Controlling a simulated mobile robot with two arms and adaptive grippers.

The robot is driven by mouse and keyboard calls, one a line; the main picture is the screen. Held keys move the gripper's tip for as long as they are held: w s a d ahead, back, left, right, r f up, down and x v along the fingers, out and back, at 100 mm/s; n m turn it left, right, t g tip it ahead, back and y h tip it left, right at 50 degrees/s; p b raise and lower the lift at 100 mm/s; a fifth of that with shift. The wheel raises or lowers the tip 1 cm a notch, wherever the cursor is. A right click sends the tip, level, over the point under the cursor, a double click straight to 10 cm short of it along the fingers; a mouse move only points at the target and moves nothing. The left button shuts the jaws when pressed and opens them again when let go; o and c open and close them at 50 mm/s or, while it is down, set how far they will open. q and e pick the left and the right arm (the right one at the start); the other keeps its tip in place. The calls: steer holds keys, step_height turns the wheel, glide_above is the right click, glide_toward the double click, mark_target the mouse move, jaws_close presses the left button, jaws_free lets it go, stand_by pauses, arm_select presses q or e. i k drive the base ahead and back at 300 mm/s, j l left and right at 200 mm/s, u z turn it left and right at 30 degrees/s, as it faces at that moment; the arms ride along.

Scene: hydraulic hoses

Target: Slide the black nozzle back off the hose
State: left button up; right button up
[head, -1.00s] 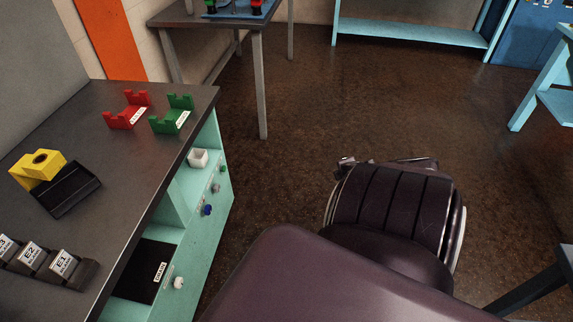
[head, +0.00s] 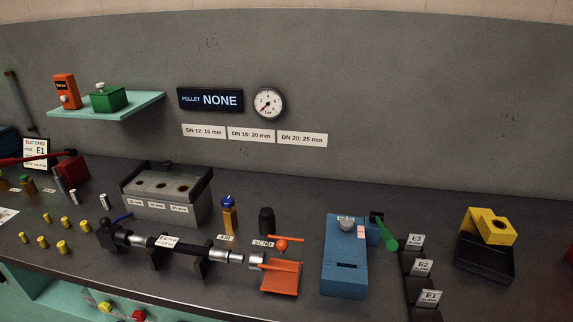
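A black hose (head: 192,247) lies across two black stands on the dark bench, with a white label on it. It has silver fittings at its left end (head: 141,240) and right end (head: 228,256). A black nozzle (head: 111,234) with a blue lever is at the left end, in line with the hose. It appears to meet the left fitting; how far it sits over it is too small to tell. Neither of my grippers is in the head view.
An orange holder (head: 281,276) stands right of the hose, and a blue box (head: 344,268) beyond it. A grey block with holes (head: 166,205) stands behind. Several yellow pellets (head: 62,247) lie left of the nozzle. A yellow part (head: 487,226) is at the right.

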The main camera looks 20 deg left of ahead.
mark_target(111, 236)
steer(key=i+j+u, duration=0.1)
steer(key=u, duration=1.75)
